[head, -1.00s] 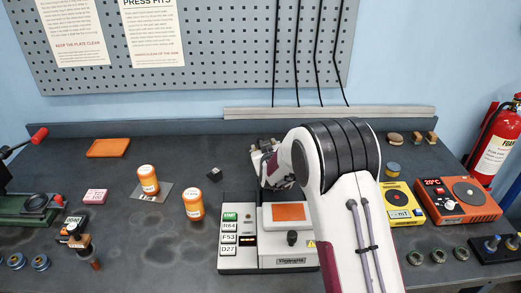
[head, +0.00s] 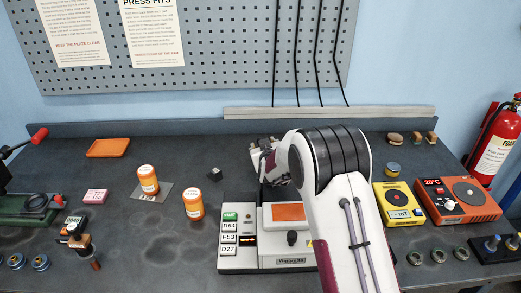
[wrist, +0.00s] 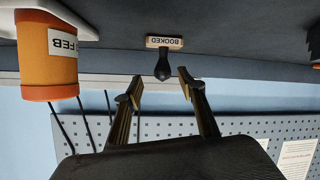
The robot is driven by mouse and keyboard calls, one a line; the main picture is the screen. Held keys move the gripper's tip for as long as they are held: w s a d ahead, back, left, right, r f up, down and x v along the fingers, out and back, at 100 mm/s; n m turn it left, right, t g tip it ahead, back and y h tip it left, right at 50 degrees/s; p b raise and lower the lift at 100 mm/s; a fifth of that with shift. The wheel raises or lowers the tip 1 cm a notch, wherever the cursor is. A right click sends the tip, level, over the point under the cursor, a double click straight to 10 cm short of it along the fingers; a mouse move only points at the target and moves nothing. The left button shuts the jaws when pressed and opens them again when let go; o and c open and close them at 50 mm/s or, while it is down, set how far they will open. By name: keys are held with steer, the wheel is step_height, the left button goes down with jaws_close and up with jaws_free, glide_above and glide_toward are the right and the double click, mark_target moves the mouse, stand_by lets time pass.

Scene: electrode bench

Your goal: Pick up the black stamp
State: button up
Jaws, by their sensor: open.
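The black stamp (wrist: 162,65) shows in the wrist view near the top middle, with a black knob handle and a pale wooden base marked BOOKED. The picture is upside down, so the stamp stands base-down on the dark bench. My gripper (wrist: 160,77) is open. Its two fingertips are apart, one to each side of the handle's end in this view, and nothing is held. I cannot tell how far the stamp is from them.
An orange container marked FEB (wrist: 48,55) is close at the left in the wrist view. Yellow (head: 393,214) and orange (head: 467,212) devices are at right.

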steer(key=shift+a+x, duration=0.15)
steer(key=shift+x, duration=0.65)
steer(key=shift+a+x, duration=0.15)
steer(key=shift+x, duration=1.6)
steer(key=shift+r, duration=0.1)
jaws_close()
